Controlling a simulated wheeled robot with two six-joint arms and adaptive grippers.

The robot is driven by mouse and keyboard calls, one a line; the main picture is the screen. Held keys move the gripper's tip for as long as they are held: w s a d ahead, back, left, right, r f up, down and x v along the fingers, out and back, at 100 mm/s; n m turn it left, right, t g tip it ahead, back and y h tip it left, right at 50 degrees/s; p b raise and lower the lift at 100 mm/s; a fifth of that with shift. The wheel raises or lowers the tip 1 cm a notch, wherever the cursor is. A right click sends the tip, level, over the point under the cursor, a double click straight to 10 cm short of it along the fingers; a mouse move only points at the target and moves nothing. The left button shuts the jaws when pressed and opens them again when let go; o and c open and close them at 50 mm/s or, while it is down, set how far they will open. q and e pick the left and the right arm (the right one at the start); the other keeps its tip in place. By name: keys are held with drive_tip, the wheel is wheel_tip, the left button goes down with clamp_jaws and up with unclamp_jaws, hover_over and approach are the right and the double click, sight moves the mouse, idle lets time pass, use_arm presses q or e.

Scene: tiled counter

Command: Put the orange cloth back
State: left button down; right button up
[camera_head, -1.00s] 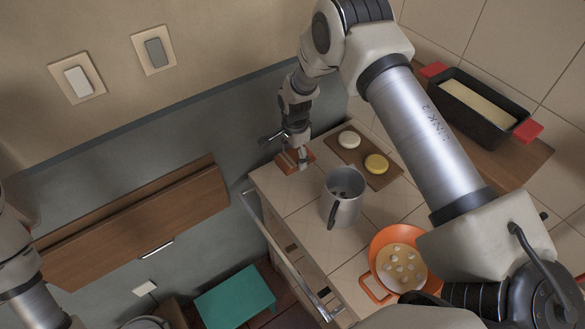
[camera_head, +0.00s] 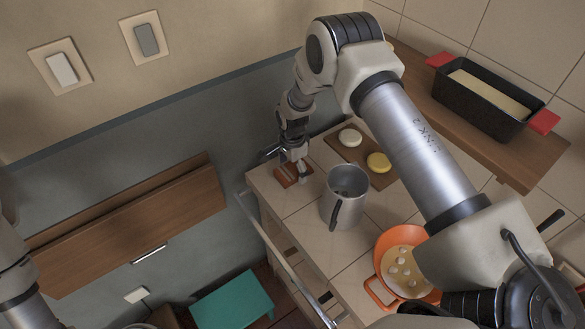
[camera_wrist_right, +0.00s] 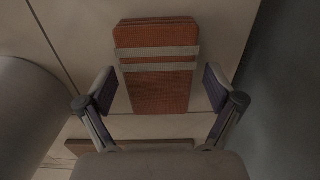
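The orange cloth (camera_head: 281,178) lies folded flat on the tiled counter, near its far left corner. In the right wrist view the cloth (camera_wrist_right: 158,98) is a rust-orange rectangle with two pale stripes across it. My right gripper (camera_head: 294,172) is over the cloth and hides part of it. In the right wrist view my right gripper (camera_wrist_right: 159,90) is open, with one finger on each side of the cloth's near half and a gap on both sides. At the left edge of the head view only part of my left arm shows; its gripper is out of view.
A steel pitcher (camera_head: 336,211) stands close to the cloth. A small board (camera_head: 338,145) with a white and a yellow round piece lies behind. An orange pan (camera_head: 385,244), a loaf tin (camera_head: 483,123) on a wooden shelf, a counter rail (camera_head: 268,241) and a teal stool (camera_head: 232,303) are nearby.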

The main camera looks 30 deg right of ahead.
sight(293, 169)
wheel_tip(293, 169, up, 12)
drive_tip(key=p, duration=0.8)
drive_tip(key=shift+r, duration=0.2)
